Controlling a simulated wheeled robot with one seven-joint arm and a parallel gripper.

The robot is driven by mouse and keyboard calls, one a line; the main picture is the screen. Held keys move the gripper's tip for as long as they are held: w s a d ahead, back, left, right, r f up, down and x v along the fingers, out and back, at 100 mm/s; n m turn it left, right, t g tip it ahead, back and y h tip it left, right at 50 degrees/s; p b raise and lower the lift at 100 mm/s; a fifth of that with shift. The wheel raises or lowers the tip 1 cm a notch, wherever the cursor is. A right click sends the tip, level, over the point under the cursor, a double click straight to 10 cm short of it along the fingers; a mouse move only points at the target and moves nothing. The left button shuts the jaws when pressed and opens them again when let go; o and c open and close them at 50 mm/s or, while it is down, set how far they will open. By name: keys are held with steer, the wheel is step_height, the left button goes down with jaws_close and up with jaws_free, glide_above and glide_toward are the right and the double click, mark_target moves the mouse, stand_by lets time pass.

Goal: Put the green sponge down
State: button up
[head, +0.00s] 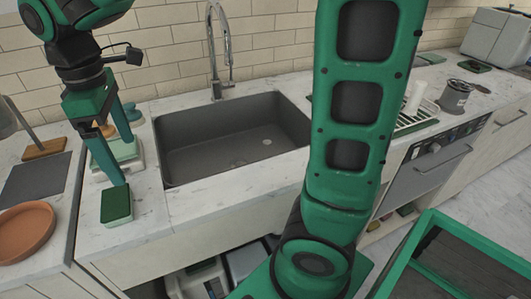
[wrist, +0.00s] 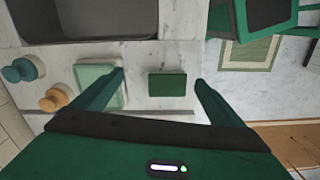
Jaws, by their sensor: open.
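The green sponge (head: 117,205) is a small dark green block with a paler lower edge. It lies flat on the marble counter (head: 150,212) to the left of the sink, near the front edge. In the wrist view the sponge (wrist: 167,85) shows between my spread fingers with clear gaps on both sides. My gripper (head: 124,162) is open and empty, pointing down just above the sponge. I see no finger touching it. In the wrist view my gripper (wrist: 161,80) frames the sponge, nearer its right finger.
The dark sink (head: 235,140) and its faucet (head: 216,60) are to the right. A terracotta dish (head: 27,230) and grey mat (head: 36,178) lie left.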

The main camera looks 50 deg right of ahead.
steer(key=s+d+f+m, duration=0.1)
steer(key=d+m, duration=0.2)
steer(key=d, duration=0.3)
steer(key=s+d+m, duration=0.2)
steer(key=d, duration=0.4)
steer(key=s+d+f+m, duration=0.2)
steer(key=s+d+m, duration=0.2)
steer(key=s+d, duration=0.2)
steer(key=s+d+f+m, duration=0.2)
steer(key=s+d+m, duration=0.3)
steer(key=s+d, duration=0.1)
steer(key=s+d+f+m, duration=0.3)
steer(key=s+d+m, duration=0.1)
steer(key=s+d, duration=0.1)
steer(key=shift+s+d+m, duration=0.3)
steer(key=shift+s+d, duration=0.1)
steer(key=shift+d, duration=0.15)
steer(key=shift+w+f, duration=0.3)
steer(key=shift+w, duration=0.5)
steer(key=shift+s+r, duration=0.1)
steer(key=shift+o, duration=0.5)
